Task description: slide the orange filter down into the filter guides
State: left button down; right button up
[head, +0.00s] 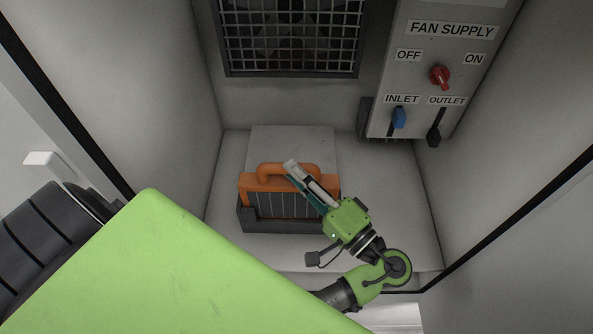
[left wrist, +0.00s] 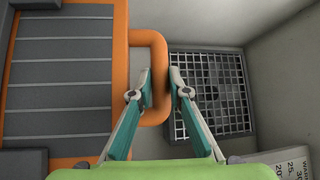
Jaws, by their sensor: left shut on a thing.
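The orange filter (head: 248,183) stands upright with its grey pleated face showing and its loop handle (head: 268,171) on top. Its lower part is in the dark filter guides (head: 256,226) on the cabinet floor; how deep it sits is hard to tell. My left gripper (head: 291,168) reaches up from the lower right and is shut on the handle. In the left wrist view the two fingers (left wrist: 162,84) lie on either side of the handle bar, and the orange frame (left wrist: 121,60) and grey pleats fill the left side. My right gripper is not in view.
A fan grille (head: 290,40) is in the back wall above the filter. A control panel (head: 420,75) with a red knob (head: 439,76), a blue inlet lever (head: 399,117) and a dark outlet lever (head: 434,136) is at the right. Cabinet walls enclose both sides.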

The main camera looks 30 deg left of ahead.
aim_at(289, 191)
pick_arm(q)
jog(key=shift+f+b, duration=1.2)
jog(key=shift+f, duration=0.3)
jog(key=c, duration=1.8)
grip_release()
jog(key=shift+c, duration=0.2)
jog(key=shift+s, duration=0.1)
jog(key=shift+f, duration=0.1)
